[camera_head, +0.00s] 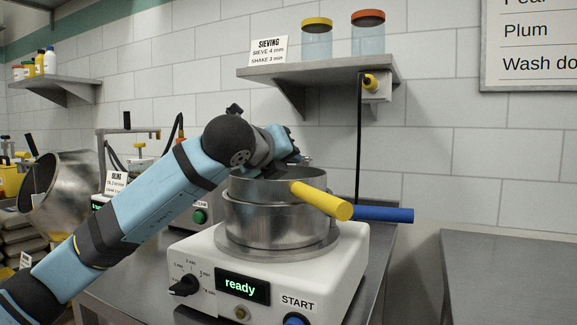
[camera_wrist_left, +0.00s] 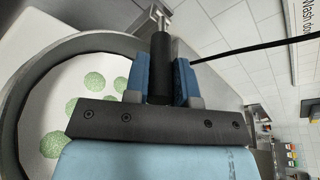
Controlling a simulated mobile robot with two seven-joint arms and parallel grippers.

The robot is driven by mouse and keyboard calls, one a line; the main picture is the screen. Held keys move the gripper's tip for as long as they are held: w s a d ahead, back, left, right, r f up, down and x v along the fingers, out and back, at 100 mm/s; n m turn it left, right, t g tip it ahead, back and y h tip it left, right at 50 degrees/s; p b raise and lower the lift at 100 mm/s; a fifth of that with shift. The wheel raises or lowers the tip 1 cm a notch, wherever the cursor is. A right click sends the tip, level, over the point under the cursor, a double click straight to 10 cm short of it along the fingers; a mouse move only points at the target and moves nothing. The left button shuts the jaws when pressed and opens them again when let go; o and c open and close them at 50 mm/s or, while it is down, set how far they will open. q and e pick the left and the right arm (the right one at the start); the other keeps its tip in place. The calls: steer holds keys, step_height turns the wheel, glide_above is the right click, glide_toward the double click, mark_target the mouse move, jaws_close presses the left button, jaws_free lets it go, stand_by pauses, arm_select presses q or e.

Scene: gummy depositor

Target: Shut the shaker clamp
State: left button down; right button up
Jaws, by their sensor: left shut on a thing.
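The white shaker (camera_head: 345,265) stands on the bench, its display (camera_head: 242,286) reading "ready". Two stacked steel pans (camera_head: 265,228) sit on it; a yellow handle (camera_head: 320,200) and a blue handle (camera_head: 384,214) point right. My left gripper (camera_head: 290,157) reaches over the back of the upper pan. In the left wrist view, my left gripper (camera_wrist_left: 161,88) has its blue fingers closed on a black clamp handle (camera_wrist_left: 160,48) with a metal bracket (camera_wrist_left: 160,15) at its end. The clamp is hidden in the head view. My right gripper is not in view.
Green round pieces (camera_wrist_left: 55,143) lie in the upper pan beside my left gripper. A wall shelf (camera_head: 320,74) with two jars hangs above. A black cable (camera_head: 359,140) runs down behind the shaker. A steel drum (camera_head: 60,190) stands at left; the right bench (camera_head: 510,270) is clear.

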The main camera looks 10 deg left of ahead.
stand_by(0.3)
arm_select(q)
steer(key=c, duration=0.9)
jaws_free()
steer(key=shift+c, duration=0.2)
step_height(320, 180, up, 6)
steer(key=shift+w+r+p, duration=0.1)
steer(key=shift+p, duration=1.1)
step_height(320, 180, up, 14)
steer(key=p, duration=0.4)
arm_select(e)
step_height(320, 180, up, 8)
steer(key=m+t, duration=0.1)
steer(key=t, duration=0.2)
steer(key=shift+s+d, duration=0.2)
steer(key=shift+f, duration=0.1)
